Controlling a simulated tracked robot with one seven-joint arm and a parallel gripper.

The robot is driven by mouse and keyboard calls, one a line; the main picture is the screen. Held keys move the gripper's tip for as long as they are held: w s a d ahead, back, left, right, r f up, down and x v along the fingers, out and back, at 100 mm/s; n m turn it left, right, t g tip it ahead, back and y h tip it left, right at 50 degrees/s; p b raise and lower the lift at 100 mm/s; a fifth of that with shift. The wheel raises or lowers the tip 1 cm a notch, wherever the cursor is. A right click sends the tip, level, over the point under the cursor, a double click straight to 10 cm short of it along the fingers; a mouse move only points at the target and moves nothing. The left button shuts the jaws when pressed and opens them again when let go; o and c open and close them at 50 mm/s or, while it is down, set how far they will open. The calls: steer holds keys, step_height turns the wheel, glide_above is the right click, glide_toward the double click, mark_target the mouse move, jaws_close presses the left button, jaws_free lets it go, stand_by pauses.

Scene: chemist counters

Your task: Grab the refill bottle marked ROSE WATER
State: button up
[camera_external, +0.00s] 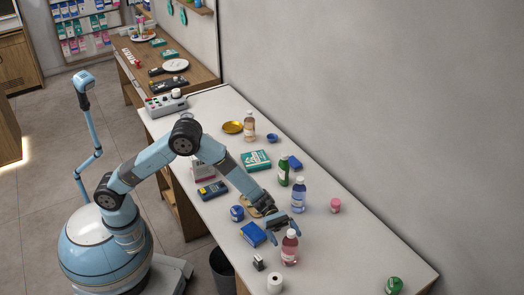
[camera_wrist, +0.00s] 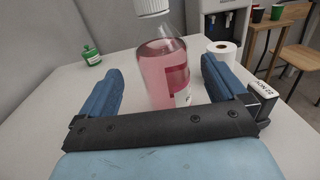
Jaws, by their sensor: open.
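A bottle of pink liquid (camera_external: 289,250) with a white cap stands upright on the white counter (camera_external: 350,255), near its front end. In the wrist view the pink bottle (camera_wrist: 162,75) fills the middle; its cap is cut off by the top edge. Its label is turned to the right and I cannot read its words. My gripper (camera_external: 285,226) is open, its blue fingers at the bottle's upper part in the outside view. In the wrist view my gripper (camera_wrist: 160,85) has one finger on each side of the bottle, with gaps showing; the exact depth is unclear.
A blue-liquid bottle (camera_external: 299,196), a green bottle (camera_external: 283,172) and a pink jar (camera_external: 335,206) stand farther back. A blue box (camera_external: 253,234), a small black-and-white block (camera_external: 258,262) and a white roll (camera_external: 274,283) are close by. A green jar (camera_wrist: 92,56) stands apart; counter around it is clear.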

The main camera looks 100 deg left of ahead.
mark_target(295, 249)
steer(key=shift+x, duration=3.35)
steer(key=shift+s+d+r, duration=0.1)
steer(key=shift+r, duration=0.05)
steer(key=shift+c, duration=0.2)
steer(key=c, duration=1.3)
steer(key=shift+c, duration=0.8)
steer(key=shift+r, duration=0.1)
